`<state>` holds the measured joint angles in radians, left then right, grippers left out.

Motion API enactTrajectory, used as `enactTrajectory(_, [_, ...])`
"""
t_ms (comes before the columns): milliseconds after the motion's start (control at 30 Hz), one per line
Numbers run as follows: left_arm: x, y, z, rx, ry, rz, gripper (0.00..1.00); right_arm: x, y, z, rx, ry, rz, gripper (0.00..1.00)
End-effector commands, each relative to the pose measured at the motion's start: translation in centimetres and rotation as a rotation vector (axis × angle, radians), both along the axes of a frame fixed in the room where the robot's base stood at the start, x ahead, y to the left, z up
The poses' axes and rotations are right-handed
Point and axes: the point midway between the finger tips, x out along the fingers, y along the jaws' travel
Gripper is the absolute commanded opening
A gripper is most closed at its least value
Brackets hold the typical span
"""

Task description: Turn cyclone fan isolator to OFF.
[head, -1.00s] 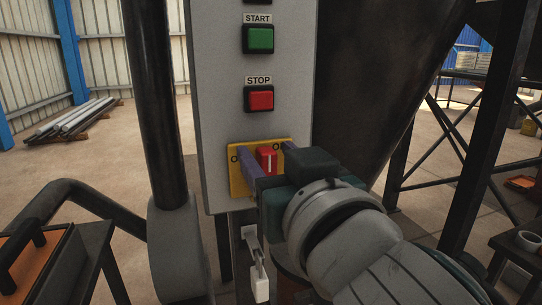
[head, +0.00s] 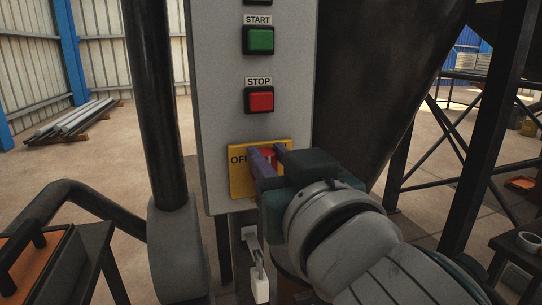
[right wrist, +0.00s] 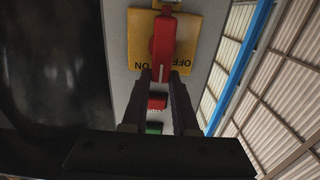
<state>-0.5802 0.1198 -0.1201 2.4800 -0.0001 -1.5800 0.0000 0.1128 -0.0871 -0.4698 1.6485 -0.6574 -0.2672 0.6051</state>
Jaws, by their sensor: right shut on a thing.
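The isolator is a red handle (head: 268,153) on a yellow plate (head: 240,186) at the foot of the grey control panel (head: 222,100). In the right wrist view the red handle (right wrist: 162,45) carries a white line, and the plate (right wrist: 188,30) shows OFF and ON upside down. The handle lies along the picture's upright, between the two words. My right gripper (head: 266,150) is shut on the handle, one finger on each side, and hides much of it in the head view. My left gripper is not in view.
Above the isolator are a red STOP button (head: 261,100) and a green START button (head: 260,39). A pale padlock-like piece (head: 260,289) hangs below the panel. A dark post (head: 153,100) stands left, a dark sloping body (head: 370,75) right.

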Motion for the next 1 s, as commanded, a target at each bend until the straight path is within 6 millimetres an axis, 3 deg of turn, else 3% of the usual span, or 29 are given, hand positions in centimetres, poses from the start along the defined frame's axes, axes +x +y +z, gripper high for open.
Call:
enactTrajectory(367, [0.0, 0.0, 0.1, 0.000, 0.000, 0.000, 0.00, -0.2, 0.6, -0.1, -0.167, -0.053, -0.001, 0.00])
enactTrajectory(1000, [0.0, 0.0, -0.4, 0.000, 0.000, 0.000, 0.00, -0.7, 2.3, -1.1, -0.737, -0.239, 0.000, 0.00])
